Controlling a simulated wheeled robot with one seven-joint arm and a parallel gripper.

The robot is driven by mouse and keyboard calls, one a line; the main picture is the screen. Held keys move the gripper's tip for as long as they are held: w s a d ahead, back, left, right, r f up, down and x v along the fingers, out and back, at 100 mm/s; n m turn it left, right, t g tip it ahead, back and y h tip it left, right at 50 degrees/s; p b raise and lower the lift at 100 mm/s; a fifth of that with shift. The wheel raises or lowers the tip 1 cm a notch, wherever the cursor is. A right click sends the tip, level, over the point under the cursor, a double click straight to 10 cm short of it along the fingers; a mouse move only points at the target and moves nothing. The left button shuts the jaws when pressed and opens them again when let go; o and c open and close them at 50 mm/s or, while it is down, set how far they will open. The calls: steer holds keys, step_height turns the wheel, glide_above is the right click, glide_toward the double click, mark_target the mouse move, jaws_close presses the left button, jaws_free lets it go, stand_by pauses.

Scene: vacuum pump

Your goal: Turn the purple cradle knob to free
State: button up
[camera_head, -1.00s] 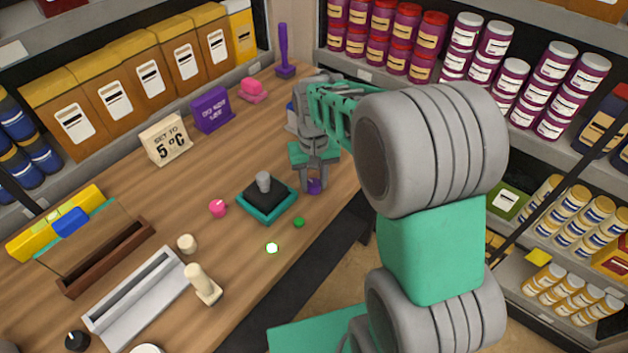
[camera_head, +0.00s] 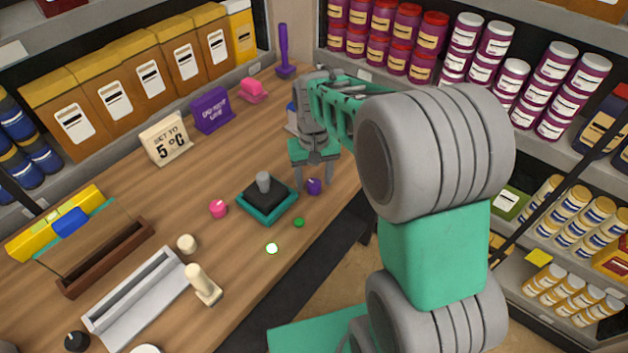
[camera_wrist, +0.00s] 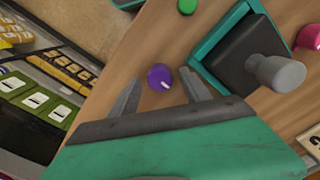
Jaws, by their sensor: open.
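The purple knob (camera_head: 314,186) sits on the wooden table near its right edge, right of a black and teal cradle (camera_head: 267,199) with a grey post. In the wrist view the purple knob (camera_wrist: 160,77) shows a white mark on its lower right side. My gripper (camera_head: 312,184) is open, pointing down over the knob. In the wrist view my gripper's fingers (camera_wrist: 163,90) stand apart on either side of the knob, with gaps between; neither appears to touch it. The cradle (camera_wrist: 225,62) is close to the right finger there.
A green button (camera_head: 299,223), a lit white-green button (camera_head: 272,248) and a pink knob (camera_head: 218,209) are around the cradle. A "SET TO 5 °C" sign (camera_head: 166,139) stands behind. Shelves of jars (camera_head: 480,45) line the right, beyond the table edge.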

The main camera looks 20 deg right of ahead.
mark_target(313, 181)
step_height(313, 181, up, 7)
steer(key=shift+f+b, duration=0.1)
steer(key=shift+b, duration=0.2)
steer(key=shift+w, duration=0.35)
steer(key=s+f, duration=0.2)
steer(key=f, duration=0.1)
steer(key=s+f, duration=0.1)
steer(key=f, duration=0.1)
steer(key=shift+s+f, duration=0.2)
steer(key=shift+s, duration=0.15)
steer(key=s, duration=0.1)
steer(key=s+f, duration=0.1)
steer(key=s, duration=0.1)
steer(key=shift+n, duration=0.3)
steer(key=s+r+t, duration=0.2)
steer(key=s, duration=0.7)
steer(key=shift+t, duration=0.8)
steer(key=r, duration=0.2)
steer(key=w+r, duration=0.1)
steer(key=r, duration=0.1)
steer(key=shift+r, duration=0.4)
